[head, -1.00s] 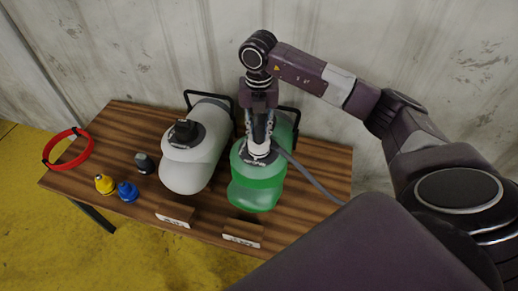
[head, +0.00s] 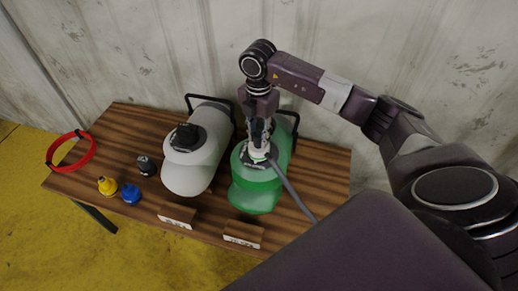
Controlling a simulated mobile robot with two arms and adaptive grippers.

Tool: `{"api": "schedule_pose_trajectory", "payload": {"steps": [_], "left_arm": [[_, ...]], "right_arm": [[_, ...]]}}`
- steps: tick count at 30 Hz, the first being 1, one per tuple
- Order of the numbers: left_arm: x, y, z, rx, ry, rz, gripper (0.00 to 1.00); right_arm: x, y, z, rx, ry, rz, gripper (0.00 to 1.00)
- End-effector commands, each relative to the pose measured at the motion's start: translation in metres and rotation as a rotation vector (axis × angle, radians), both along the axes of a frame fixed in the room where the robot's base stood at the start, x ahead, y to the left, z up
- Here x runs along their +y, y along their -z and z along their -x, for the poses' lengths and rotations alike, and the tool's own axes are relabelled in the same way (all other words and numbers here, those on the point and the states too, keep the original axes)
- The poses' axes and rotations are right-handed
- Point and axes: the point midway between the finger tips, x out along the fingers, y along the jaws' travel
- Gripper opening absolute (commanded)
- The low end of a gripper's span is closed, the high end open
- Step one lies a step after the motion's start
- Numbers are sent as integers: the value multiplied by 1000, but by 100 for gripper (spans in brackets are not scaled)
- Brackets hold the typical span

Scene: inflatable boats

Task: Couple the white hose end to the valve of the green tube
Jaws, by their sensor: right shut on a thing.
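The green tube (head: 257,198) lies on the wooden table, right of the grey tube. My right gripper (head: 260,140) points down over its top and is shut on the white hose end (head: 260,153). The hose end stands upright at the dark valve seat on the green tube; the valve itself is mostly hidden beneath it, and I cannot tell whether the two are locked. A grey hose (head: 295,190) runs from the hose end down to the right. My left gripper is not in view.
The grey tube (head: 190,175) with a black cap (head: 186,136) lies close on the left. Yellow (head: 108,186), blue (head: 130,195) and dark (head: 146,166) small fittings and a red ring (head: 71,152) are further left. Two labelled blocks (head: 178,217) (head: 243,235) stand at the table's front edge.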

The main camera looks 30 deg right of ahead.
Motion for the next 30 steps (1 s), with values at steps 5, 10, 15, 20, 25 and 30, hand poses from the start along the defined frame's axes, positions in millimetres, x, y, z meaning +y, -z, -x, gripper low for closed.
{"api": "schedule_pose_trajectory", "payload": {"steps": [5, 10, 15, 20, 25, 30], "left_arm": [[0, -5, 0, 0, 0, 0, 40], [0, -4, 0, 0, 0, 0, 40], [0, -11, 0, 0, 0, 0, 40], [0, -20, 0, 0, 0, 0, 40], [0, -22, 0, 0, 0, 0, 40], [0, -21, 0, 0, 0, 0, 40]], "right_arm": [[0, 0, 0, 0, 95, 1, 0], [0, 0, 0, -1, 95, 1, 0], [0, -2, 0, 0, 176, 1, 0], [0, -3, -1, -1, 363, -1, 0], [0, -1, -1, -3, 450, 1, 0], [0, 0, -2, -3, 450, 1, 0]]}}
